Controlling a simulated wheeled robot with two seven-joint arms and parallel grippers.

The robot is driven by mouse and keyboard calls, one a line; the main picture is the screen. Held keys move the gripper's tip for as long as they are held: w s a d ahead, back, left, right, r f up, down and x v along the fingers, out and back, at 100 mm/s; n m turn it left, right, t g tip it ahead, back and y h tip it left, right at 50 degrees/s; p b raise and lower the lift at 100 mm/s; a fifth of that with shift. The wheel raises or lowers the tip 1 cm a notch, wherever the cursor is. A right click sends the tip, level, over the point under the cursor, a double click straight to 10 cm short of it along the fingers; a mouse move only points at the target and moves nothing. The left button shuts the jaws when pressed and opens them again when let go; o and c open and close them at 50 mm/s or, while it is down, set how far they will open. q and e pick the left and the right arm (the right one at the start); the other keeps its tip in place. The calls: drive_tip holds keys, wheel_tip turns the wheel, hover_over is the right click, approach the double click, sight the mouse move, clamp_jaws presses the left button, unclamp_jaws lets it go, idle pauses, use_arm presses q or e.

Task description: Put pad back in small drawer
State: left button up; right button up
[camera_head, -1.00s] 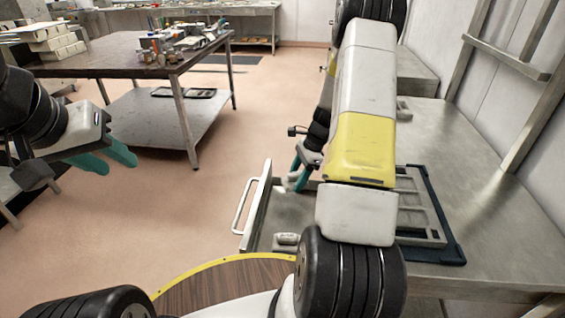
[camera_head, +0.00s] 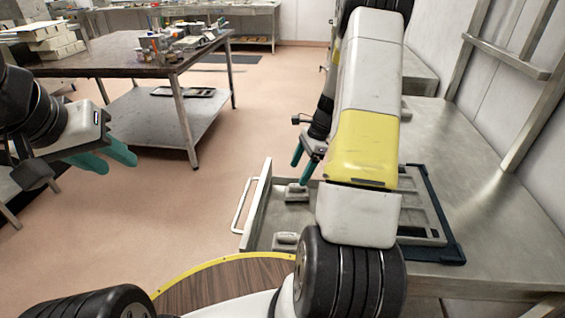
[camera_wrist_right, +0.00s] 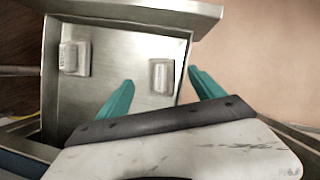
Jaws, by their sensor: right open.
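The small drawer (camera_head: 264,205) stands open, and its metal tray also shows in the right wrist view (camera_wrist_right: 118,60). A small grey pad (camera_head: 297,191) lies on the drawer floor near its far end; it also shows in the right wrist view (camera_wrist_right: 162,77). A second, similar grey block (camera_head: 286,240) lies nearer me in the drawer, also in the right wrist view (camera_wrist_right: 75,58). My right gripper (camera_head: 300,172) is open just above the first pad, its teal fingertips (camera_wrist_right: 160,78) on either side of it in the wrist picture. My left gripper (camera_head: 120,168) is open and empty, over the floor at left.
A metal workbench (camera_head: 500,225) lies at right, with a dark-framed mould plate (camera_head: 425,210) partly hidden by my right arm. The drawer's front has a white handle (camera_head: 240,206). A table with clutter (camera_head: 110,60) stands at back left. The floor between is clear.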

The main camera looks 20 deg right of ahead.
drive_tip(key=v, duration=0.9)
drive_tip(key=s+a+r+n+t, duration=0.1)
drive_tip(key=s+a+r+n, duration=0.15)
drive_tip(key=r, duration=0.25)
drive_tip(key=s+a+r+n, duration=0.1)
drive_tip(key=a+r+n, duration=0.2)
drive_tip(key=a+r, duration=0.15)
drive_tip(key=s+a+r+n+t, duration=0.1)
drive_tip(key=s+a+r+n, duration=0.2)
drive_tip(key=s, duration=0.3)
drive_tip(key=s+a+r+n+t+h, duration=0.1)
drive_tip(key=s+a+r+n+t, duration=0.1)
drive_tip(key=s+n, duration=0.4)
drive_tip(key=s+a+r+n+t+h, duration=0.1)
drive_tip(key=s+a+r+n+t, duration=0.1)
drive_tip(key=s+a+r+n, duration=0.2)
wheel_tip(320, 180, up, 2)
drive_tip(key=shift+s+a+r+n, duration=0.3)
drive_tip(key=shift+s+a, duration=0.3)
drive_tip(key=shift+s, duration=0.55)
